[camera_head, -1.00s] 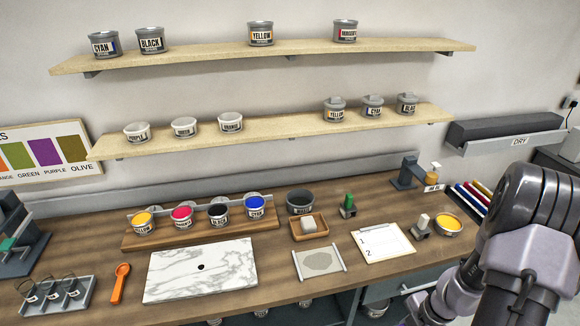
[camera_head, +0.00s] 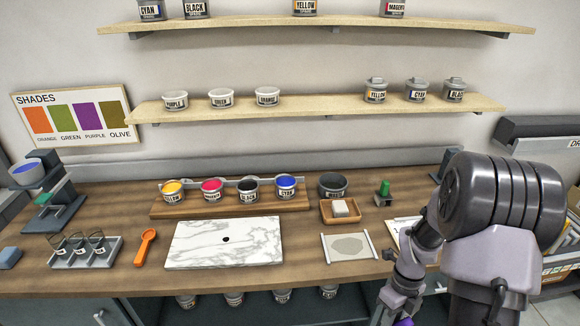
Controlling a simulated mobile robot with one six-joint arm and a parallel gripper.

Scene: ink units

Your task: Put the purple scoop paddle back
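A small patch of saturated purple (camera_head: 403,322) shows at the bottom edge, below my wrist. It may be part of the purple scoop paddle, but almost all of it is out of frame. My arm comes in from the right and bends down in front of the bench. Its fingertips are not clearly visible, so I cannot tell whether the gripper is shut on the purple thing. An orange scoop paddle (camera_head: 146,247) lies on the bench, left of the marble slab (camera_head: 224,243). A grey tray (camera_head: 65,261) with dark wire loops and small labels stands left of it.
Yellow, red, black and blue ink pots stand on a wooden stand (camera_head: 230,208) behind the slab. A wooden dish (camera_head: 340,217) holds a pale block. A grey-patterned sheet (camera_head: 349,247) lies near my arm. Shelves with pots line the wall.

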